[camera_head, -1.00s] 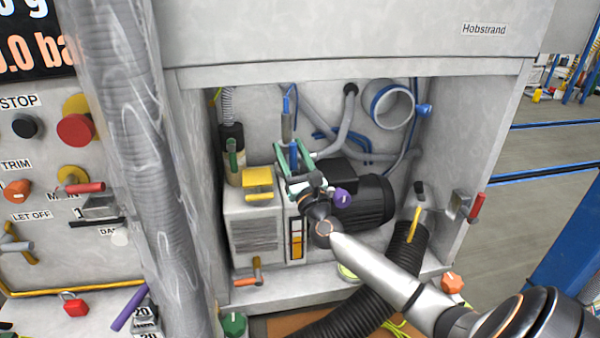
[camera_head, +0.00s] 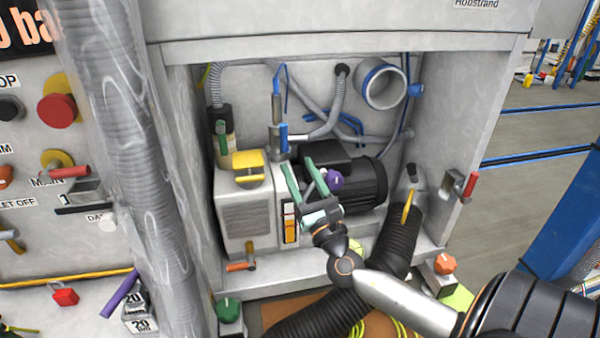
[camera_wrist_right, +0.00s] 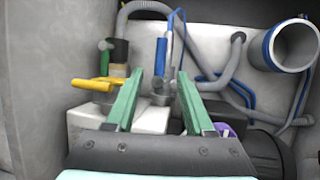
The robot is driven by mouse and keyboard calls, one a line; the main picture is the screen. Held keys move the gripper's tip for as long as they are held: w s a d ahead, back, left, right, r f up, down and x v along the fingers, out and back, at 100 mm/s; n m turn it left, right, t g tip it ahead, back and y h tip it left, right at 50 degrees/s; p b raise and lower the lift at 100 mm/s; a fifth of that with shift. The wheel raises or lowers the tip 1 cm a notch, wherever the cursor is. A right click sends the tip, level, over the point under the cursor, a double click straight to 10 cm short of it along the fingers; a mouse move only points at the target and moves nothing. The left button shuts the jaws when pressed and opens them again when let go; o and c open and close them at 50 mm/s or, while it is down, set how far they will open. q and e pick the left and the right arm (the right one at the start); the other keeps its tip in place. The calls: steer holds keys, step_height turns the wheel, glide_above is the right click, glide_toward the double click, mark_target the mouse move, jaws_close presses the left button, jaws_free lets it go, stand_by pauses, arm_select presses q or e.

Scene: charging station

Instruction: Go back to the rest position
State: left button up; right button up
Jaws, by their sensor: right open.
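My right gripper (camera_head: 302,178) is in front of the pump machine inside the open cabinet in the head view. Its two green fingers are spread apart with nothing between them. In the right wrist view the open fingers (camera_wrist_right: 160,95) point toward the blue-handled valve (camera_wrist_right: 161,66) on the grey pipe, which stands beyond the fingertips, apart from them. The same valve also shows in the head view (camera_head: 283,137). My left gripper is in neither view.
The cabinet holds a beige pump (camera_head: 243,212) with a yellow handle (camera_head: 249,163), a black motor (camera_head: 358,185) and a grey-blue ring (camera_head: 381,84). A black corrugated hose (camera_head: 395,248) lies near my right arm. Cabinet walls flank both sides; a clear-wrapped column (camera_head: 125,150) stands left.

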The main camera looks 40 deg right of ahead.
stand_by(0.3)
steer(key=s+a+f+m+g+y+p, duration=0.1)
steer(key=s+a+f+m+g+p, duration=0.15)
steer(key=f+m, duration=0.35)
steer(key=s+a+f+m+g+y+p, duration=0.1)
steer(key=s+a+f+m+g+y, duration=0.15)
steer(key=f+m, duration=0.4)
steer(key=s+a+f+m+g+p, duration=0.1)
steer(key=s+a+f+m+g, duration=0.25)
steer(key=f, duration=0.45)
steer(key=s+a+f+m+g+y+p, duration=0.2)
steer(key=s+a+f+m+y, duration=0.3)
steer(key=s+a+m, duration=0.5)
steer(key=a+f+m+g, duration=0.1)
steer(key=a+f+m, duration=0.1)
steer(key=a+m, duration=0.1)
steer(key=shift+s+a+m+g+p, duration=0.2)
steer(key=shift+s+m+g+p, duration=0.2)
steer(key=shift+m, duration=0.5)
steer(key=shift+y, duration=0.25)
